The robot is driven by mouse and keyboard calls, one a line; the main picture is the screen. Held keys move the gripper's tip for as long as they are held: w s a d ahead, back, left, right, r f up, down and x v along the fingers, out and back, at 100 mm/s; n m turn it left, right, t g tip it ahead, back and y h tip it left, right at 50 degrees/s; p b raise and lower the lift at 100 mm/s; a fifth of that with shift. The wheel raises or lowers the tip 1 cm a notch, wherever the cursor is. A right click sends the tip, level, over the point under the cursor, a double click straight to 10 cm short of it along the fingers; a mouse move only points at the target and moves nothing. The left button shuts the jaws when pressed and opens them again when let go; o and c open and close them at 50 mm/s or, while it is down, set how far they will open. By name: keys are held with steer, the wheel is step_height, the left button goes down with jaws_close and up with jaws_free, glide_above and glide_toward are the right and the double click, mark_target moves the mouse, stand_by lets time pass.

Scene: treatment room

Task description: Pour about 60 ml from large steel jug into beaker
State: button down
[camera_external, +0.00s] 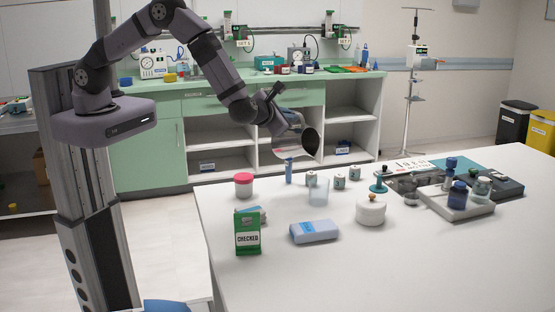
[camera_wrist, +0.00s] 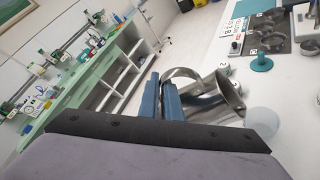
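The large steel jug (camera_external: 309,141) is held in the air above the table, tipped with its open mouth facing right and down. My gripper (camera_external: 274,108) is shut on its handle; in the wrist view the blue fingers (camera_wrist: 164,101) close at the handle of the steel jug (camera_wrist: 212,108). The clear beaker (camera_external: 318,191) stands upright on the white table, below and slightly right of the jug. The beaker also shows in the wrist view (camera_wrist: 263,122), just beyond the jug's mouth. No stream is visible, and I cannot tell the liquid level in either vessel.
A pink-lidded jar (camera_external: 244,185), a green carton (camera_external: 248,232) and a blue-white pack (camera_external: 314,231) stand nearby. Small labelled cups (camera_external: 340,179) are close behind the beaker.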

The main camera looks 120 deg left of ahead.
steer(key=shift+w+d+f+m, duration=0.2)
steer(key=shift+w+f+m, duration=0.1)
steer(key=shift+w, duration=0.25)
stand_by(0.4)
steer(key=shift+s, duration=0.1)
steer(key=shift+w+f+m+b, duration=0.2)
steer(key=shift+f+m+b, duration=0.1)
steer(key=shift+b, duration=0.05)
stand_by(1.4)
steer(key=shift+w+d+f+g+y, duration=0.15)
steer(key=shift+w+f+g+y, duration=0.05)
steer(key=shift+w+g+y, duration=0.1)
stand_by(0.7)
steer(key=s, duration=0.1)
steer(key=s+r, duration=0.1)
steer(key=s+a+r+n, duration=0.1)
steer(key=shift+s+t+p, duration=0.2)
steer(key=shift+t+p, duration=0.2)
steer(key=shift+s+f+n+h+b, duration=0.2)
steer(key=shift+s+n+h+b, duration=0.1)
steer(key=shift+h+b, duration=0.1)
steer(key=shift+w, duration=0.15)
steer(key=shift+f, duration=0.15)
